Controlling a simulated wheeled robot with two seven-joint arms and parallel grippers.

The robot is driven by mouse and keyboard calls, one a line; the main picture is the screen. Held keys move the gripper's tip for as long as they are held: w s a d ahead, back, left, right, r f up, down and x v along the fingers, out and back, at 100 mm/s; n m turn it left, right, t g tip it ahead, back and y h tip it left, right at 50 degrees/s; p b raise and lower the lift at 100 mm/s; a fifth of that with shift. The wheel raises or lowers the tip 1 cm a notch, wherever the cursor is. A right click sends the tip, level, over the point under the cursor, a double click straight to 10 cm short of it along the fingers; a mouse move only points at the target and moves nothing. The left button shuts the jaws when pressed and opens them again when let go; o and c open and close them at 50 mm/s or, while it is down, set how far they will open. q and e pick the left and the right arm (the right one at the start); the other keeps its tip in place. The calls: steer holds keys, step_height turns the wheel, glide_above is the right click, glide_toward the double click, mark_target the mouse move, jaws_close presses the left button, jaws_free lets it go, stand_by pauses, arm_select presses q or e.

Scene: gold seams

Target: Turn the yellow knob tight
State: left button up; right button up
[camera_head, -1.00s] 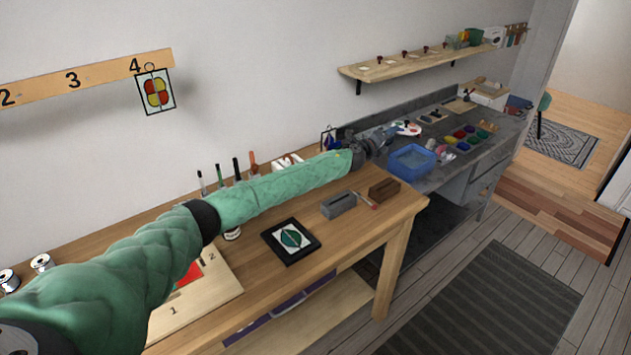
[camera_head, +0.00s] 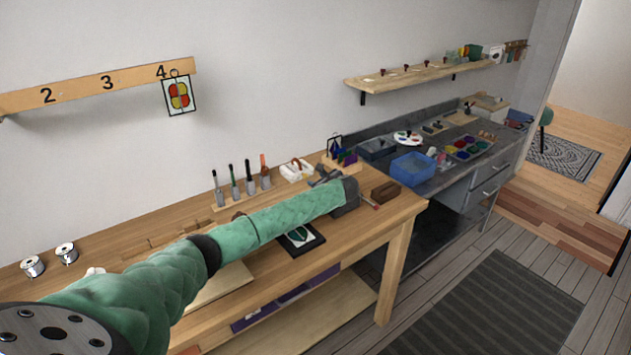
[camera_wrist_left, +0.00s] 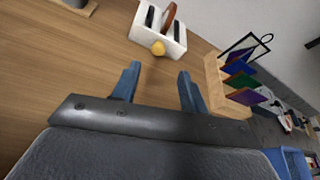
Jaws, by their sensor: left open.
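The yellow knob (camera_wrist_left: 158,48) is a small round ball on the near side of a white block (camera_wrist_left: 146,27) with dark slots and a red-brown handled tool in it. The white block also shows at the back of the wooden bench in the head view (camera_head: 297,170), where I cannot make out the knob clearly. My left gripper (camera_wrist_left: 157,72) is open and empty, its two blue fingers pointing toward the knob, with the knob beyond the fingertips, apart from them. In the head view the left gripper (camera_head: 325,177) is just right of the white block.
A wooden rack (camera_wrist_left: 228,90) with colored glass pieces stands right of the fingers. Several upright tools (camera_head: 242,184) stand left of the white block. A brown block (camera_head: 385,191) sits near the bench's right end. A blue tub (camera_head: 412,168) is on the grey bench.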

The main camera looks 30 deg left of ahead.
mark_target(306, 176)
arm_select(q)
steer(key=shift+a+f, duration=0.15)
steer(key=shift+a, duration=0.05)
steer(key=shift+w+a+f, duration=0.1)
steer(key=shift+w+a, duration=0.05)
steer(key=shift+a, duration=0.15)
steer(key=shift+p+x, duration=1)
steer(key=shift+x, duration=2.4)
arm_select(e)
steer(key=shift+d+f, duration=0.2)
steer(key=shift+f, duration=0.65)
steer(key=shift+d+f, duration=0.25)
steer(key=shift+f, duration=0.55)
steer(key=shift+d+f, duration=0.2)
steer(key=shift+f, duration=0.65)
arm_select(q)
jaws_close()
arm_select(e)
steer(key=shift+t, duration=0.3)
